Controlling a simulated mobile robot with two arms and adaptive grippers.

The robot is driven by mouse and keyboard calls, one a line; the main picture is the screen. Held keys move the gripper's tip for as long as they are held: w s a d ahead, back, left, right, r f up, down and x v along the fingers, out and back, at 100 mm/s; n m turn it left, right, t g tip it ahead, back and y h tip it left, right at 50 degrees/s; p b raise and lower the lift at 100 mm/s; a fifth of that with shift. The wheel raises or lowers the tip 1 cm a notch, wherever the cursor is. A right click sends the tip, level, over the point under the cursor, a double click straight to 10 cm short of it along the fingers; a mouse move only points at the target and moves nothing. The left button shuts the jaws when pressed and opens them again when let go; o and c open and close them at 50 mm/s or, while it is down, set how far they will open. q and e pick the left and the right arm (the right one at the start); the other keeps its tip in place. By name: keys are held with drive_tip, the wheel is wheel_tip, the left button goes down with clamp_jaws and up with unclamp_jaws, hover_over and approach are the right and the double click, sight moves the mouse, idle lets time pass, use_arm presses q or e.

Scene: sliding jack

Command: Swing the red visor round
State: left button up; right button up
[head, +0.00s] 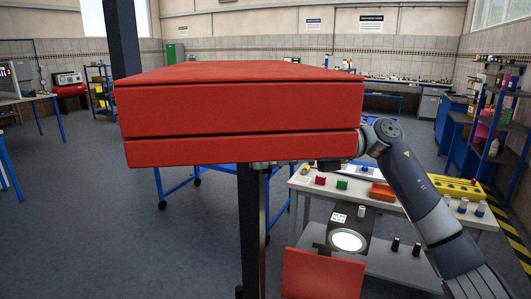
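A large red block (240,108) with a thinner red slab along its bottom fills the middle of the head view, close to me. I take it to be the red visor. It sits above a dark upright post (250,230). My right arm comes in from the lower right, and its wrist goes behind the block's right end. My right gripper is hidden behind the block; small grey parts show under the slab's lower edge, but I cannot tell if they are its fingers. Contact cannot be seen. My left gripper is not in view.
A red panel (322,275) stands low in front. Behind is a white-topped bench (395,205) with red and green blocks, an orange tray (382,192) and a yellow box (455,188). A blue-framed shelf (490,130) stands at right. The floor at left (90,230) is clear.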

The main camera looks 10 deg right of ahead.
drive_tip(key=d, duration=1.2)
drive_tip(key=shift+w+r, duration=0.3)
drive_tip(key=shift+w, duration=0.15)
drive_tip(key=shift+a, duration=0.1)
clamp_jaws()
